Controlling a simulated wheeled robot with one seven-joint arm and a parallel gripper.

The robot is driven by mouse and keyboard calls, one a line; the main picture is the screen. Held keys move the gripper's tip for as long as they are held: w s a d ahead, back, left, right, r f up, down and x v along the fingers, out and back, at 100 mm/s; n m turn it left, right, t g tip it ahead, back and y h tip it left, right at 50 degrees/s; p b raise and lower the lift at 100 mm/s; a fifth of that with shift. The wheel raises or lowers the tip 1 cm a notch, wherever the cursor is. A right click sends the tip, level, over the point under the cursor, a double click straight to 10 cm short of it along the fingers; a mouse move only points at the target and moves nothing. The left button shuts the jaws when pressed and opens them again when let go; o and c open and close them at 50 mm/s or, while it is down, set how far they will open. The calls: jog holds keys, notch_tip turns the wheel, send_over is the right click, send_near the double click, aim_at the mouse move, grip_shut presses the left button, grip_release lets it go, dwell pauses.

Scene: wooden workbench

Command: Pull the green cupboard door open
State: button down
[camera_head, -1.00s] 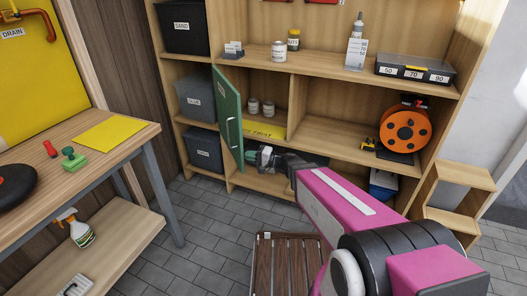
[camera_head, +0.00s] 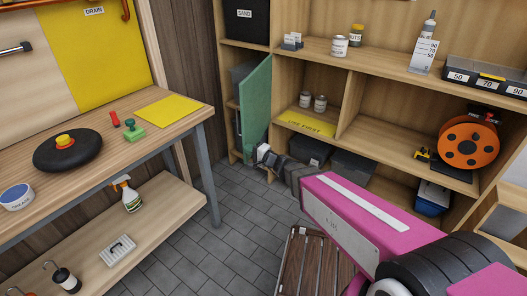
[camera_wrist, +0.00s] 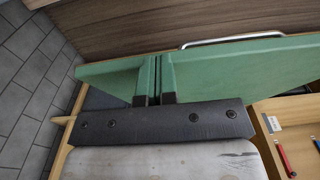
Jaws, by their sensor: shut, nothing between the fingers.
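The green cupboard door (camera_head: 257,110) stands wide open in the head view, swung out to the left, with its plain inner face toward me. In the wrist view the door (camera_wrist: 245,65) crosses the picture, with its silver bar handle (camera_wrist: 232,39) at the far side. My gripper (camera_head: 262,150) is by the door's lower inner side. In the wrist view its fingers (camera_wrist: 154,75) are shut together and empty, over the door panel and away from the handle. Whether they touch the panel I cannot tell.
The opened compartment holds two small cans (camera_head: 312,102) and a yellow strip (camera_head: 306,123). The workbench (camera_head: 75,205) is at left. A slatted wooden stool (camera_head: 305,265) stands below my arm. Grey floor tiles between bench and shelf are clear.

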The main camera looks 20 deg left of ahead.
jog(key=s+a+x, duration=0.1)
jog(key=s+x, duration=0.2)
jog(key=x, duration=1.5)
jog(key=shift+a, duration=0.45)
jog(key=shift+d, duration=0.15)
